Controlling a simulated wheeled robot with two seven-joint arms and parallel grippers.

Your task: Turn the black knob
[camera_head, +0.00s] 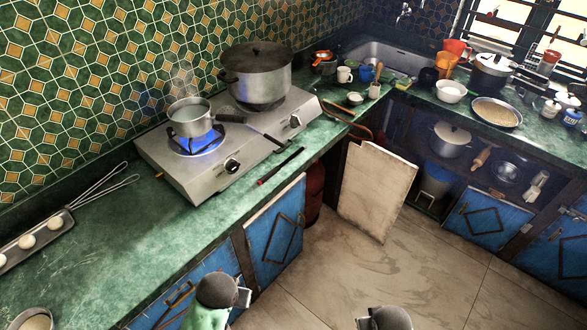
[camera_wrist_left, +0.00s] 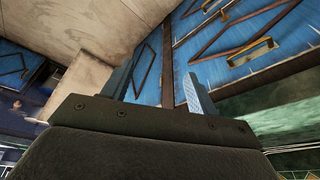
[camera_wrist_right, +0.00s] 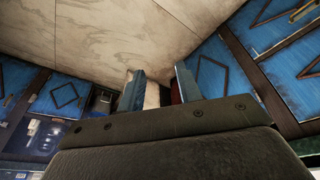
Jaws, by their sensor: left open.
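The gas hotplate (camera_head: 172,172) stands on the green counter with two black knobs on its front. The left black knob (camera_head: 232,165) is below the small pot, where a blue flame burns. The right black knob (camera_head: 295,121) is below the big pot. My left gripper (camera_head: 243,296) is low in front of the blue cabinets, well apart from both knobs. Its fingers stand apart and empty in the left wrist view (camera_wrist_left: 158,88). My right gripper (camera_head: 365,322) is at the bottom edge over the floor, its fingers apart and empty in the right wrist view (camera_wrist_right: 160,88).
A small steaming pot (camera_head: 189,117) and a big lidded pot (camera_head: 256,74) sit on the burners. A black-and-red stick-like item (camera_head: 280,167) lies at the counter's front edge. A pale board (camera_head: 375,190) leans below the counter. The floor (camera_head: 430,270) is clear.

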